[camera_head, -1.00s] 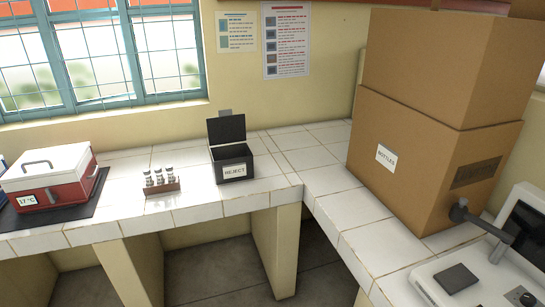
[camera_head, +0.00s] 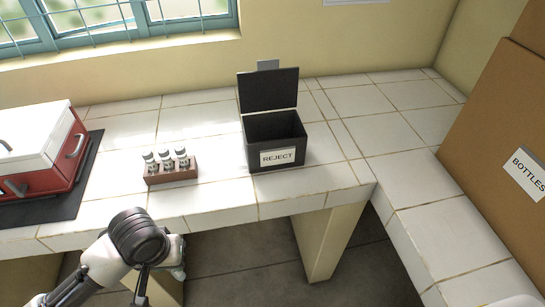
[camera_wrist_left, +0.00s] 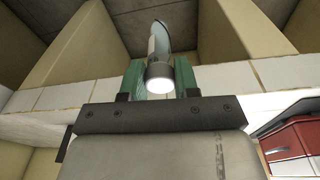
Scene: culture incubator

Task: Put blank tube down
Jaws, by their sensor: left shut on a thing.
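My left gripper (camera_wrist_left: 160,82) has green fingers shut on a tube (camera_wrist_left: 159,70) with a white round end and a pale label. In the head view my left arm comes in at the bottom left, in front of the counter edge; the fingers and the held tube cannot be made out there. A small brown rack (camera_head: 172,176) on the counter holds three tubes with pale caps. An open black box (camera_head: 276,160) marked REJECT stands right of the rack, its lid raised. My right gripper is not in view.
A red and white incubator box (camera_head: 38,150) sits on a dark mat (camera_head: 75,205) at the left. White tiled counter (camera_head: 408,180) is bare right of the black box. A large cardboard box (camera_head: 505,150) marked BOTTLES stands at the far right.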

